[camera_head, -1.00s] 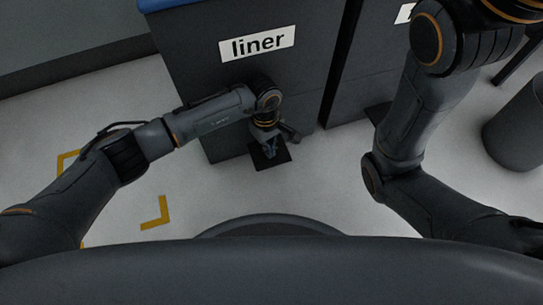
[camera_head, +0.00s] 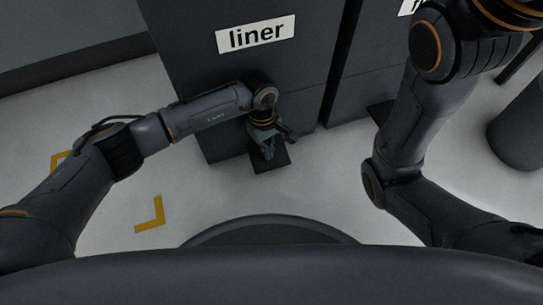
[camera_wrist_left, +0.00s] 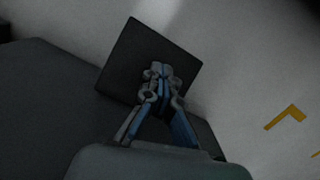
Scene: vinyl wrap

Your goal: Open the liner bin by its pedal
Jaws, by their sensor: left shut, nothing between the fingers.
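The liner bin (camera_head: 237,70) is a tall dark grey box with a white "liner" label (camera_head: 255,34) on its front. Its pedal (camera_head: 270,158) is a black square plate low at the bin's front; it also shows in the left wrist view (camera_wrist_left: 128,58). My left gripper (camera_head: 268,153) is shut and empty, pointing down over the pedal. In the left wrist view its fingertips (camera_wrist_left: 160,72) overlap the plate; I cannot tell whether they touch it. My right gripper is out of view.
A second dark bin (camera_head: 370,80) with its own pedal (camera_head: 382,113) stands to the right. A dark round container (camera_head: 520,130) is at the far right. Yellow corner marks (camera_head: 151,214) lie on the pale floor at left.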

